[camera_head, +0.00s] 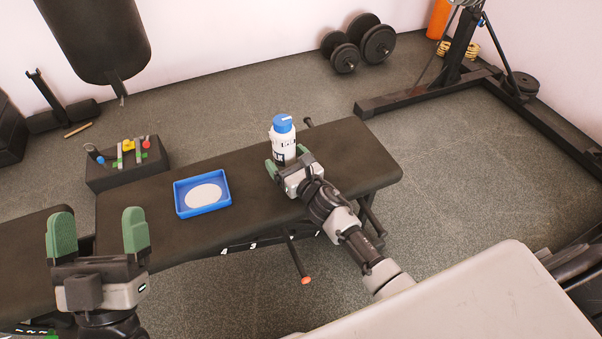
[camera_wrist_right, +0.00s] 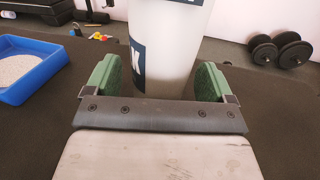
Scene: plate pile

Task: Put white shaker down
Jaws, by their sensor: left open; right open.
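The white shaker (camera_head: 283,146) with a blue lid stands upright on the black bench (camera_head: 345,155). My right gripper (camera_head: 289,162) is at the shaker's lower part, with its green fingers open on either side of it. In the right wrist view the shaker (camera_wrist_right: 172,45) rises between the two green fingers of the gripper (camera_wrist_right: 153,80), with a gap visible at the right finger. The shaker's base is partly hidden by the gripper. My left gripper (camera_head: 98,235) is open and empty at the lower left, above the near end of the bench.
A blue tray (camera_head: 203,209) with a white round patch inside lies on the bench left of the shaker; it also shows in the right wrist view (camera_wrist_right: 52,58). A dark box (camera_head: 103,178) with small coloured items stands behind. Dumbbells (camera_head: 359,43) lie on the floor.

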